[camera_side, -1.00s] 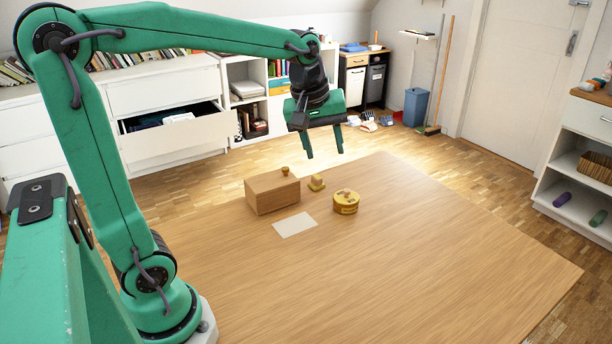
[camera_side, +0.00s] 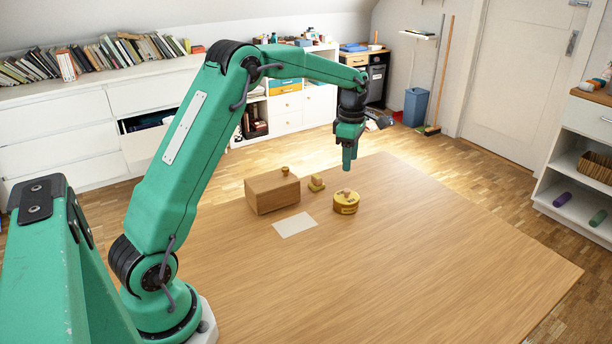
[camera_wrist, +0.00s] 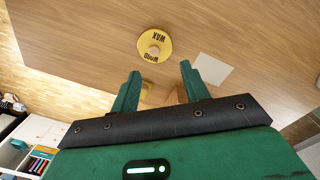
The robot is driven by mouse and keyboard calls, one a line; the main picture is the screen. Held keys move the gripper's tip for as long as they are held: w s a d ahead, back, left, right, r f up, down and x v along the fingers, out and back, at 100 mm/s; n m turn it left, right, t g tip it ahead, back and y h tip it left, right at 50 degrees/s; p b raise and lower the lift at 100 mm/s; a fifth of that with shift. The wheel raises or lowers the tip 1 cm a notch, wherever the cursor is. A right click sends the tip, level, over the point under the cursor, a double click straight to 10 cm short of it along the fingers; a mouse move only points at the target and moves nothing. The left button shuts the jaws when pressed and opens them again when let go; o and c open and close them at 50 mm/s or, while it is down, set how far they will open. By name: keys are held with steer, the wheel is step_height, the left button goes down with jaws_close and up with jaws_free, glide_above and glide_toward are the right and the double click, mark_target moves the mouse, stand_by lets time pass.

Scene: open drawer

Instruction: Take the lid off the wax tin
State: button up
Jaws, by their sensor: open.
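The wax tin (camera_side: 346,206) is a round, yellow tin standing on the wooden table. Its yellow lid (camera_side: 346,197) has a small wooden knob on top and is on the tin.
A wooden box (camera_side: 272,193) with a small knob stands left of the tin. A small yellowish block with a knob (camera_side: 316,184) sits between them. A pale card (camera_side: 295,225) lies flat in front of the box. The table (camera_side: 430,260) is clear to the right and front.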

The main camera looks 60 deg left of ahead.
mark_target(347, 190)
steer(key=shift+w+a+f+n, duration=0.35)
steer(key=shift+a+f+n, duration=0.15)
steer(key=shift+f, duration=0.25)
steer(key=shift+w+a+f+n, duration=0.35)
steer(key=shift+f+n, duration=0.15)
steer(key=shift+f, duration=1.55)
steer(key=shift+f, duration=0.1)
steer(key=shift+s+d+f, duration=0.1)
steer(key=shift+s+f, duration=0.05)
steer(key=shift+f, duration=2.35)
jaws_close()
